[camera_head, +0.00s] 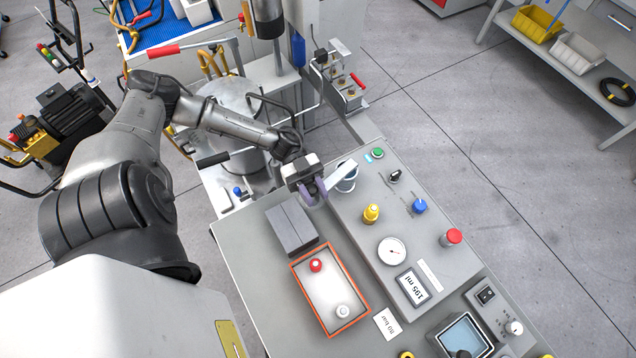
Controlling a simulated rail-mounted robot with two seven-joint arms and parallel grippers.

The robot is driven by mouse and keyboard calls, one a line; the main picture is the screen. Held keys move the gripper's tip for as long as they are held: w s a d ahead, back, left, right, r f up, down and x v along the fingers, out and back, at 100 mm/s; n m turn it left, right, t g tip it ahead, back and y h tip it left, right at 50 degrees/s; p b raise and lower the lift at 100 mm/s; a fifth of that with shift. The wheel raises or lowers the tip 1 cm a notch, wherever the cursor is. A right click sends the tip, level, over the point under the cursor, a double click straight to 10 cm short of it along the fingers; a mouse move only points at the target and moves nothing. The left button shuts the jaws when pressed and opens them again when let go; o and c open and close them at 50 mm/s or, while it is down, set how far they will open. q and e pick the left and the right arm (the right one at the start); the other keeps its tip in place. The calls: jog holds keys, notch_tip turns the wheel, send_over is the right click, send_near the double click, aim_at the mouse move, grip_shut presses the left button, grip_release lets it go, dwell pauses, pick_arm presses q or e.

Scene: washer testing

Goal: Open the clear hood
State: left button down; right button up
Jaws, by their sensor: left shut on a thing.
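An orange-edged rectangle (356,319) lies on the grey bench top, with a red knob (316,265) and a pale round fitting (342,311) inside its outline. I cannot clearly make out a see-through cover or its position there. My left gripper (315,196) is above the bench, beyond the orange-edged rectangle, near a grey block (291,227). It is shut on a pale bar (343,177) that slants up to the right; whether this bar belongs to the hood is unclear. My right gripper is not in view.
A control panel (440,212) with a yellow knob (371,213), gauge (391,250), blue knob (419,206) and red button (451,238) stands right of the gripper. A small dish (344,184) sits beside the bar. Floor (480,150) is clear farther right.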

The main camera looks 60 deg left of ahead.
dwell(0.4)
pick_arm(q)
jog(key=c, duration=0.8)
grip_release()
jog(key=a+b, duration=0.2)
jog(key=a, duration=1.2)
jog(key=shift+d, duration=0.1)
